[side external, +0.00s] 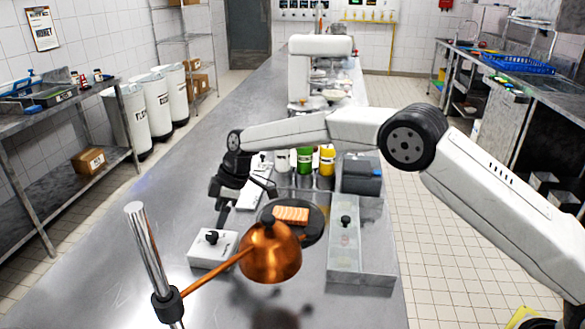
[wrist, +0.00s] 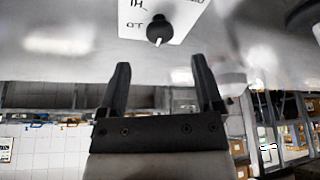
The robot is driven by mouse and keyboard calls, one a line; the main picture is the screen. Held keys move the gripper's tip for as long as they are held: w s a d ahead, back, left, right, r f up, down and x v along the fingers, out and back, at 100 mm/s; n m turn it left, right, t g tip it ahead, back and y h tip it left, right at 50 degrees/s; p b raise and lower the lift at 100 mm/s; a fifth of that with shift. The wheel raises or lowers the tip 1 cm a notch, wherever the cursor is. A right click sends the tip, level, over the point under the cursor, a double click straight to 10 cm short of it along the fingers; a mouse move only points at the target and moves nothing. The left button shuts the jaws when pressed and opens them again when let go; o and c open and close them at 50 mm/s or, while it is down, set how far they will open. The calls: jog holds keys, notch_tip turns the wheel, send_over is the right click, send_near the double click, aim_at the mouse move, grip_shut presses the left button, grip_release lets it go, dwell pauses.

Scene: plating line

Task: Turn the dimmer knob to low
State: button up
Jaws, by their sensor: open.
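The dimmer knob (side external: 212,237) is a small black knob on a white box (side external: 201,252) on the steel counter. In the wrist view the knob (wrist: 159,30) has a white pointer mark toward the picture's bottom, and the white box face (wrist: 185,12) carries partly cut-off black lettering. My gripper (side external: 221,218) is just above and behind the box in the side view. In the wrist view my gripper (wrist: 160,63) has its two black fingers apart with nothing between them. The knob lies beyond the fingertips, roughly centred between them, and is not touched.
A tray (side external: 345,262) lies farther right. The counter left of the box is clear.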

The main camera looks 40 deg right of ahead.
aim_at(212, 235)
jog(key=shift+x, duration=2.85)
grip_shut()
jog(key=shift+r, duration=0.1)
jog(key=shift+a+m, duration=0.1)
jog(key=shift+m, duration=0.4)
jog(key=shift+s+a+m+t+h, duration=0.1)
jog(key=shift+m+t+h, duration=0.3)
jog(key=shift+m, duration=0.8)
jog(key=shift+m+t+h, duration=0.2)
jog(key=shift+m+t, duration=0.3)
jog(key=shift+m, duration=0.7)
